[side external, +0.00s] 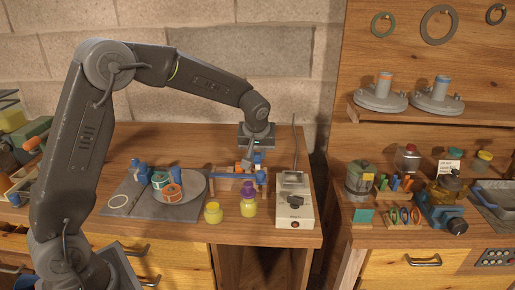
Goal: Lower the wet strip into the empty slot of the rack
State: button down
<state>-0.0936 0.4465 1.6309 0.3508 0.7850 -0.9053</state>
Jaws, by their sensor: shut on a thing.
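My gripper (252,166) points down over the back right of the wooden bench. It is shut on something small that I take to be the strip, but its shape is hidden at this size. Small orange pieces (241,167) show right beside the jaws. A low blue bar (232,176) with upright ends runs just in front of and below the jaws. I cannot tell whether these parts are the rack, and no empty slot can be made out. I cannot tell whether the held thing touches anything.
A white box device (294,207) with a thin upright rod stands close right of my gripper. Yellow jars (213,213), one purple-capped (249,200), stand in front. A grey round plate (185,205) with orange and green spools is at left. A gap separates the right bench.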

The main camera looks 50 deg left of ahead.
aim_at(257, 159)
jog(key=shift+f, duration=0.2)
dwell(0.3)
jog(key=shift+f, duration=1.25)
jog(key=shift+f, duration=0.35)
jog(key=c, duration=0.9)
grip_release()
jog(key=shift+c, duration=0.5)
jog(key=shift+r, duration=3.5)
